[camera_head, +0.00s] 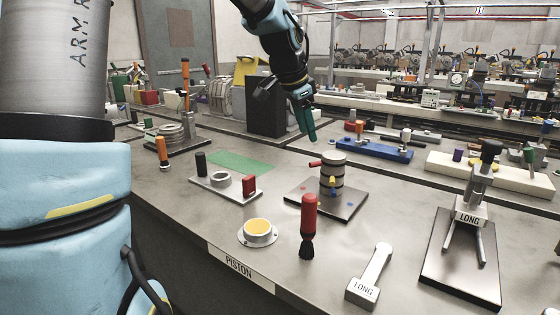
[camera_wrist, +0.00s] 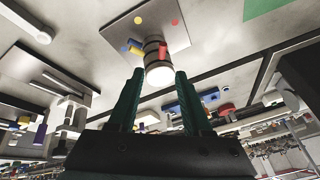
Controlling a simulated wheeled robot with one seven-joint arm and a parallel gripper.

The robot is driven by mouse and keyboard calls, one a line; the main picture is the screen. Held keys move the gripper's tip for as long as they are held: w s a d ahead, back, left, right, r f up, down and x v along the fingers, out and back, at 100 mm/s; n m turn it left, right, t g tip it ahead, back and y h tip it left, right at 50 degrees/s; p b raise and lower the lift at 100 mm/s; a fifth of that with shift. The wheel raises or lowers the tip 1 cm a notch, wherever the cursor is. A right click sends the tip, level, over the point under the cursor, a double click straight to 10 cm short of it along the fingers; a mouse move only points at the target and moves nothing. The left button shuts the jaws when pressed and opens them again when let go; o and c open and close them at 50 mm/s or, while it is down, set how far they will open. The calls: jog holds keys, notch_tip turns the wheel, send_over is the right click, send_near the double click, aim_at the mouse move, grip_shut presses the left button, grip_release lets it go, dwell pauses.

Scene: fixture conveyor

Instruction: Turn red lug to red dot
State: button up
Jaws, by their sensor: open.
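A grey stacked-ring column (camera_head: 333,172) stands upright on a square metal plate (camera_head: 346,213). The red lug (camera_head: 315,164) sticks out to the left from its upper part, above a yellow lug (camera_head: 332,181). In the wrist view the red lug (camera_wrist: 162,52) shows on the column's side, and the red dot (camera_wrist: 175,22) lies on the plate near a yellow dot (camera_wrist: 138,20). A blue lug (camera_wrist: 125,50) points left there. My gripper (camera_head: 309,139) is open and empty, above and slightly left of the column, apart from it. I cannot tell how exactly lug and dot line up.
A red-handled brush (camera_head: 308,225), a yellow-topped ring (camera_head: 258,232) and a LONG wrench (camera_head: 370,275) are at the front. A ring fixture (camera_head: 220,181) stands left, a LONG stand (camera_head: 470,215) right. A blue fixture (camera_head: 372,149) is behind.

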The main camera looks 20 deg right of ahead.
aim_at(314, 164)
jog(key=p+x, duration=0.1)
jog(key=x, duration=0.9)
jog(key=shift+w+d+f, duration=0.1)
jog(key=shift+w+f, duration=0.15)
grip_shut()
dwell(1.1)
